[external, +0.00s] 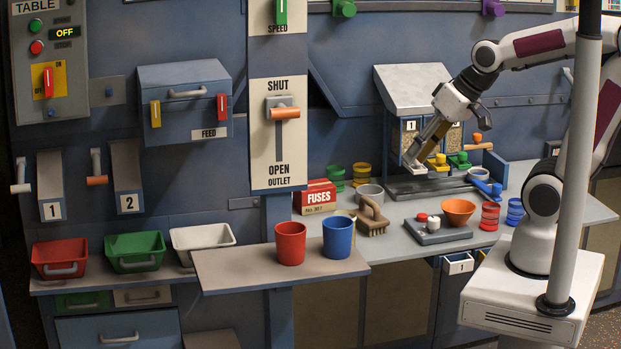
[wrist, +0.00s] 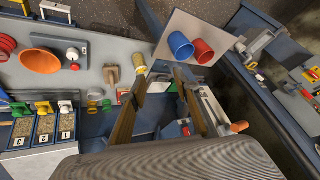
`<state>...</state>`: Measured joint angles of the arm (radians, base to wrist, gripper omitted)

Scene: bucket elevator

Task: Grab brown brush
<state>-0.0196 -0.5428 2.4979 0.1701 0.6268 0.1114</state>
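My gripper (external: 416,156) is up and to the right of the brush in the external view, in front of the numbered bins. In the wrist view my gripper (wrist: 158,76) has its two brown fingers spread wide, with nothing between them held. It is apart from the brush.
A grey cup (external: 370,194) is close behind the brush, and a red fuses box (external: 318,196) is to its left. A grey block with knobs (external: 437,231) and an orange bowl (external: 458,212) are to its right. Red (external: 291,243) and blue (external: 338,237) cups stand on a front shelf.

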